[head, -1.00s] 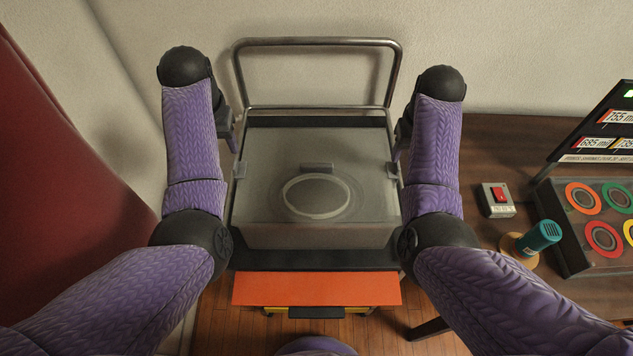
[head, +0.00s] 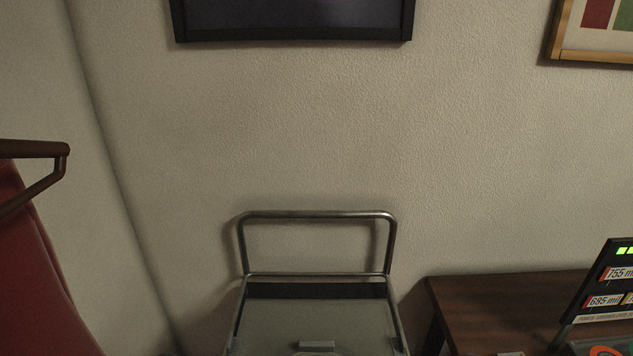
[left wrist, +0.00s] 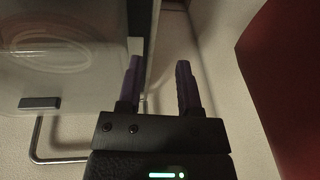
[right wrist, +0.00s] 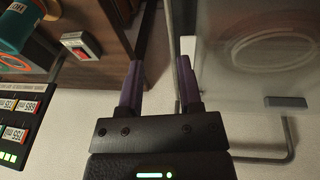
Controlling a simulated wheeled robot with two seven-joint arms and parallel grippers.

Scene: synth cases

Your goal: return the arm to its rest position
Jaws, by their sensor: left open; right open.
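My left gripper (left wrist: 159,78) shows in the left wrist view with its two purple fingers apart and nothing held between them. A clear-walled case (left wrist: 70,75) is to its left, close beside the left finger; I cannot tell whether they touch. My right gripper (right wrist: 160,78) shows in the right wrist view, also with fingers apart and empty. The clear case (right wrist: 250,60) is to its right there. Neither arm is in the head view, where only the far part of the case's top (head: 305,318) shows at the bottom.
A metal handle frame (head: 318,215) rises behind the case, near the wall. A dark wooden table (head: 490,295) with a display panel (head: 605,290) is at right. Red fabric (head: 30,265) hangs at left.

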